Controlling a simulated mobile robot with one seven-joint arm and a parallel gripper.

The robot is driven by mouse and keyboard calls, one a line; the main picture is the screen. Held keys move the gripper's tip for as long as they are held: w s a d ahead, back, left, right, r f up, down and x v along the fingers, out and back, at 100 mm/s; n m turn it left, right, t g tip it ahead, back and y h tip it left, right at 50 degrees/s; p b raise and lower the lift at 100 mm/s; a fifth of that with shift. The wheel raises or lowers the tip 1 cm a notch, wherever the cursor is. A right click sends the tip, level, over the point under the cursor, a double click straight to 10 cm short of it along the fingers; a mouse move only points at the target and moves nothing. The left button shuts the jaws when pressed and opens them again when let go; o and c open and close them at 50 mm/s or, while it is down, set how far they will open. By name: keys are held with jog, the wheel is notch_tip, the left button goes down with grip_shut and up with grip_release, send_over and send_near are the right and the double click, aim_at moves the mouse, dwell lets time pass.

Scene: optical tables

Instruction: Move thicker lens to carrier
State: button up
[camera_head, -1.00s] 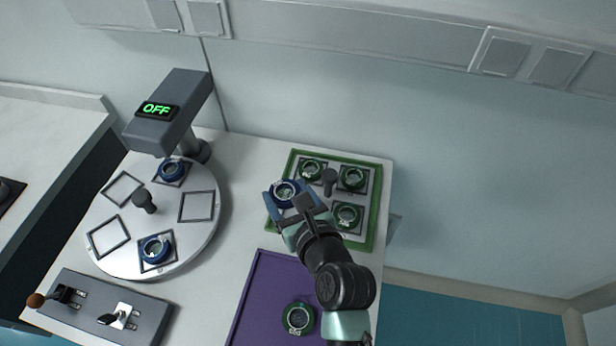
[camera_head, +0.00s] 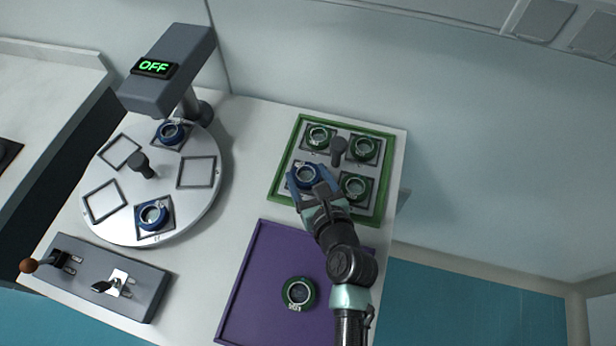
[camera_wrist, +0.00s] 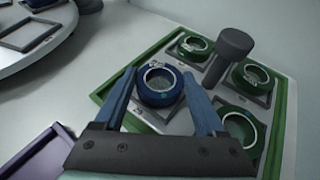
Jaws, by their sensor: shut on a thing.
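My gripper (camera_head: 308,177) has its blue fingers on either side of a blue-ringed lens (camera_head: 304,176) and is shut on it. In the wrist view the blue lens (camera_wrist: 160,92) sits between the fingers, over the near-left place of the green-rimmed tray (camera_head: 387,165). I cannot tell whether it rests in its frame or is slightly raised. Green-ringed lenses (camera_head: 319,137), (camera_head: 364,149) and (camera_head: 355,186) sit in the tray's other places. Another green-ringed lens (camera_head: 298,292) lies on the purple mat (camera_head: 250,275). Relative lens thickness is hard to tell.
A dark knob (camera_head: 338,148) stands mid-tray. A round turntable (camera_head: 185,215) at left holds two blue lenses (camera_head: 170,132), (camera_head: 153,215) and empty square frames. A grey device reading OFF (camera_head: 165,75) overhangs it. A switch box (camera_head: 95,275) is at the front left.

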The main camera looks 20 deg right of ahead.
jog(key=o, duration=1.5)
jog(key=shift+f, duration=0.2)
